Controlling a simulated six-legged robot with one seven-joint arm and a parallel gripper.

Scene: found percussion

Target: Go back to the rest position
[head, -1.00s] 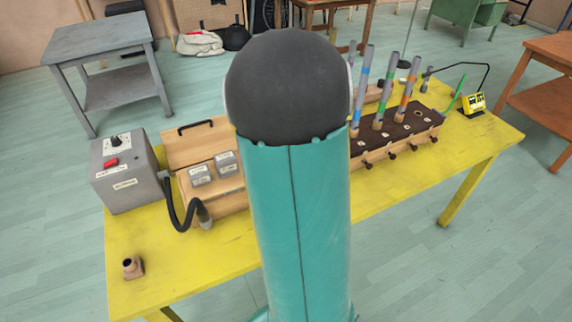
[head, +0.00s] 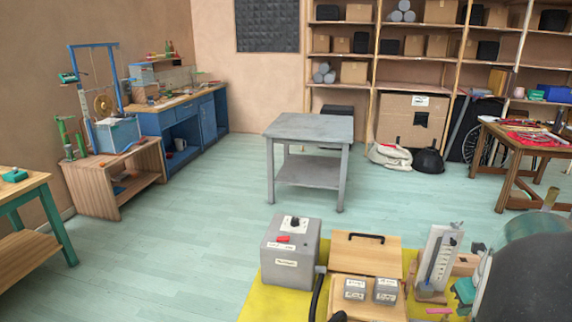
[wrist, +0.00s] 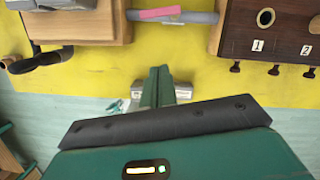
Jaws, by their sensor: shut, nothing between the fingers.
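My gripper (wrist: 160,72) shows in the wrist view as two teal fingers pressed together, with nothing between them. It appears over the front edge of the yellow table (wrist: 80,82); its height above the table is hard to tell. In the head view my gripper is out of sight, and only a dark rounded part of my arm and a bit of teal show at the lower right.
In the head view, a grey control box (head: 291,252) and a wooden case (head: 366,254) stand on the yellow table. A grey table (head: 309,128) stands behind, with open floor to the left. The wrist view shows a dark block (wrist: 284,38) with numbered holes.

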